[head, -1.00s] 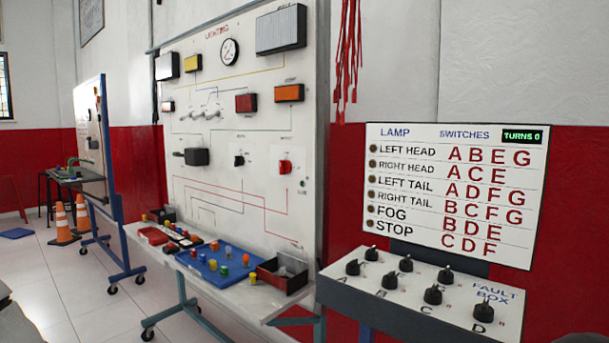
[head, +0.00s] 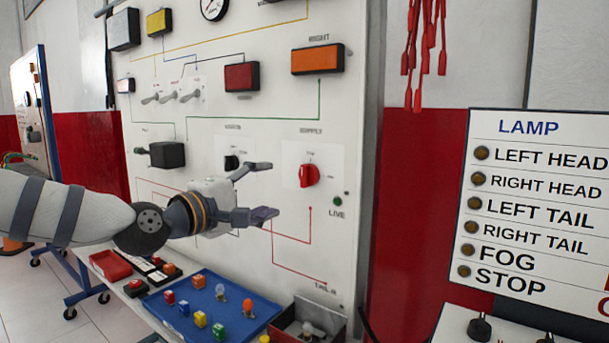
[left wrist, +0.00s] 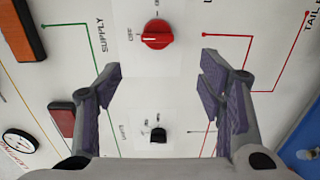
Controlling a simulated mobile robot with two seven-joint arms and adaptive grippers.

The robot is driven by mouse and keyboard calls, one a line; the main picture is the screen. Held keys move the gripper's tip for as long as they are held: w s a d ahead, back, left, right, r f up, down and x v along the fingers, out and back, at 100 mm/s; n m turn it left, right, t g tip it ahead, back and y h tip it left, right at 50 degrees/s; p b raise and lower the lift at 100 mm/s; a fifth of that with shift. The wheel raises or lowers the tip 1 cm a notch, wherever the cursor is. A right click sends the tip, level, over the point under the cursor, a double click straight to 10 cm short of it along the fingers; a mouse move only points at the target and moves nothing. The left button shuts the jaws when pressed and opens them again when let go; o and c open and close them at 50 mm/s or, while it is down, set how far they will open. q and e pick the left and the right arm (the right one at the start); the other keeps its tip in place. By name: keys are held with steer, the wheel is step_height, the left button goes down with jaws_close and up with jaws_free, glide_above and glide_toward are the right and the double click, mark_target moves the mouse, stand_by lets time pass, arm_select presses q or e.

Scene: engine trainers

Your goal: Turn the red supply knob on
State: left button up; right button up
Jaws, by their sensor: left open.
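The red supply knob (head: 309,175) sits on the white lighting board under the word SUPPLY. It also shows at the top middle of the left wrist view (left wrist: 157,34), where its white pointer mark lies toward the OFF label. My left gripper (head: 267,191) is open and empty in front of the board, left of the knob and apart from it. In the left wrist view the open fingers (left wrist: 160,85) stand on either side, below the knob. A black knob (left wrist: 158,134) shows between them. My right gripper is not in view.
A green LIVE lamp (head: 337,201) is right of the knob. Below the board, a shelf holds a blue tray (head: 180,297) of small coloured parts and an open dark box (head: 283,331). A lamp chart (head: 570,128) and fault box (head: 455,325) stand at the right.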

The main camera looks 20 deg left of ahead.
mark_target(302, 176)
arm_select(q)
steer(key=x, duration=0.3)
steer(key=b+x, duration=0.1)
steer(key=x, duration=0.3)
steer(key=b+x, duration=0.1)
steer(key=x, duration=0.3)
steer(key=shift+d+f, duration=0.15)
steer(key=shift+d, duration=0.15)
steer(key=shift+w+d+r, duration=0.1)
steer(key=shift+w+r, duration=0.15)
steer(key=shift+r, duration=0.1)
steer(key=c, duration=1.1)
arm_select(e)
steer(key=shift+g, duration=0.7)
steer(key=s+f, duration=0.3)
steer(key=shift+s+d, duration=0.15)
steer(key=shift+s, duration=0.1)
